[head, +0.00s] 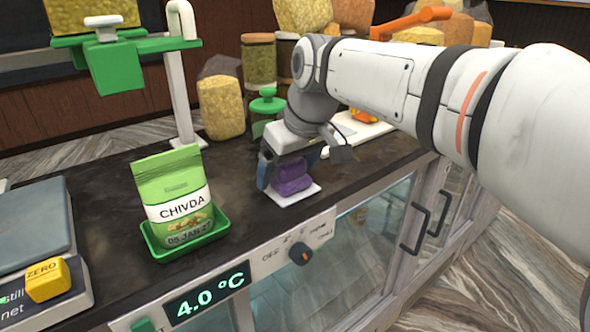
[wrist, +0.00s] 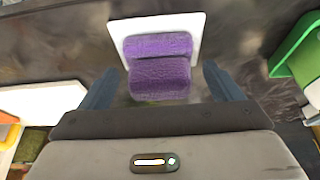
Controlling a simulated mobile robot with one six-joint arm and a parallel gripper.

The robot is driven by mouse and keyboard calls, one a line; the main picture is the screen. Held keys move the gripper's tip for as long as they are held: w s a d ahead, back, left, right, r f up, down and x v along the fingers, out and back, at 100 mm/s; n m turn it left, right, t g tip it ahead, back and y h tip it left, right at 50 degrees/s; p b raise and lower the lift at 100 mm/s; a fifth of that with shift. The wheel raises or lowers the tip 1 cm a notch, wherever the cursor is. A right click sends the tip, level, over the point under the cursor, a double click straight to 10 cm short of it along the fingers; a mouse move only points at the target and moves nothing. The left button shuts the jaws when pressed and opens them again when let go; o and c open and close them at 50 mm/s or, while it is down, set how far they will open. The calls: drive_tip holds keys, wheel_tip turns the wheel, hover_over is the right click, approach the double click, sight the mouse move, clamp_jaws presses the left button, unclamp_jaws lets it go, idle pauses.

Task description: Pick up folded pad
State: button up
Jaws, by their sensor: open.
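The folded pad (head: 292,178) is purple and lies on a small white square plate (head: 300,197) on the dark counter. In the wrist view the pad (wrist: 160,77) shows as two thick rolls side by side, with the white plate (wrist: 190,28) beyond it. My gripper (head: 285,172) is directly over the pad and open. In the wrist view my gripper's blue-grey fingers (wrist: 160,88) stand on either side of the pad, with a gap visible on each side. The fingers hide part of the pad in the head view.
A green CHIVDA packet (head: 178,195) stands in a green tray (head: 163,255) to the left. A green-lidded jar (head: 267,105) and a white board (head: 355,135) are behind my gripper. The counter's front edge with a knob (head: 300,254) is close.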

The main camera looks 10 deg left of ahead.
drive_tip(key=shift+c, duration=0.5)
drive_tip(key=c, duration=1)
drive_tip(key=shift+o, duration=0.2)
drive_tip(key=shift+r, duration=0.15)
wheel_tip(320, 180, up, 10)
drive_tip(key=shift+f, duration=0.15)
